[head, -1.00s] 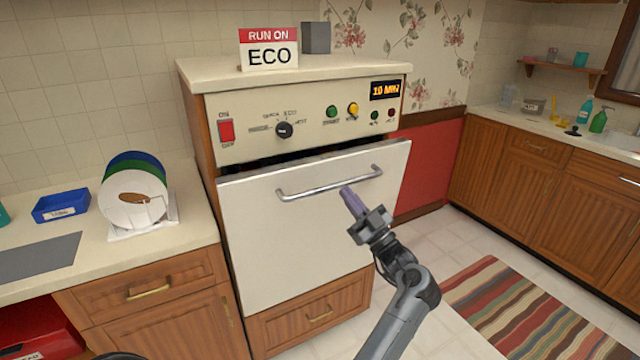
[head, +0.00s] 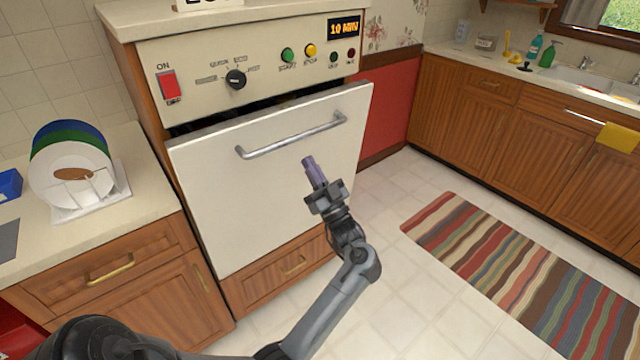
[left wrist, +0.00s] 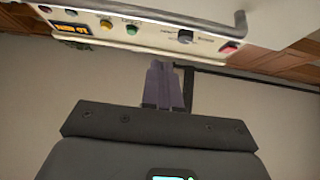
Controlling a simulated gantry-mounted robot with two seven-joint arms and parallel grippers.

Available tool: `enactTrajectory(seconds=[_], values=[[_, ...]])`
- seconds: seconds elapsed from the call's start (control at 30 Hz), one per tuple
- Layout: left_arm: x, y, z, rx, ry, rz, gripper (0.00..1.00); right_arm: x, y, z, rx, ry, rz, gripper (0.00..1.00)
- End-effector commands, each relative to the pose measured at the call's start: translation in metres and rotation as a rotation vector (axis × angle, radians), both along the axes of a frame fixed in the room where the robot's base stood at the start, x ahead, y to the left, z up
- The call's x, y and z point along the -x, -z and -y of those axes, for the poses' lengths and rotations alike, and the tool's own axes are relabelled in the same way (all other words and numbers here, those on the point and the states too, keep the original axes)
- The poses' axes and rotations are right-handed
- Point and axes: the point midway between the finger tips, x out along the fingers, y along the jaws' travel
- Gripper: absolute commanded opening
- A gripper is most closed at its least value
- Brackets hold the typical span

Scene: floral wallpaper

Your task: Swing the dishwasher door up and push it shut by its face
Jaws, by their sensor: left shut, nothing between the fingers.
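The white dishwasher door (head: 230,190) stands nearly upright, its top edge tilted out from the machine with a dark gap below the control panel (head: 250,72). Its metal bar handle (head: 290,140) runs across the upper face. My left gripper (head: 308,163) is shut and empty, its purple fingers just below the right part of the handle, in front of the door's face. I cannot tell whether the fingertips touch it. In the left wrist view the shut fingers (left wrist: 163,70) point toward the door and panel (left wrist: 125,28). My right gripper is not in view.
A counter with a plate rack (head: 90,200) and plates stands left of the dishwasher. A wooden drawer (head: 290,268) lies below the door. The tiled floor to the right is open, with a striped rug (head: 510,270). More wooden cabinets (head: 500,130) line the right.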

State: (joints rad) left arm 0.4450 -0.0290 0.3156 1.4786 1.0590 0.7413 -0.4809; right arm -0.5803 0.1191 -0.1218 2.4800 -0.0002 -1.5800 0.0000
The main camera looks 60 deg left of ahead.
Motion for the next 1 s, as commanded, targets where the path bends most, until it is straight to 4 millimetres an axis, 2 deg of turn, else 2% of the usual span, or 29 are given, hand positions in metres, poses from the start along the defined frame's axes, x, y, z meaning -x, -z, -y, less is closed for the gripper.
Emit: enactTrajectory(seconds=[0.13, 0.4, 1.0], values=[[0.003, -0.017, -0.020, -0.003, 0.000, 0.002, 0.00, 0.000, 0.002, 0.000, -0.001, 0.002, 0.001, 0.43], [0.006, -0.012, -0.051, -0.002, -0.001, 0.000, 0.00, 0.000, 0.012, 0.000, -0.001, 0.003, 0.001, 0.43], [0.007, -0.017, -0.063, 0.009, 0.000, 0.002, 0.00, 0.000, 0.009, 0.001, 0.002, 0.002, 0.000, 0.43]])
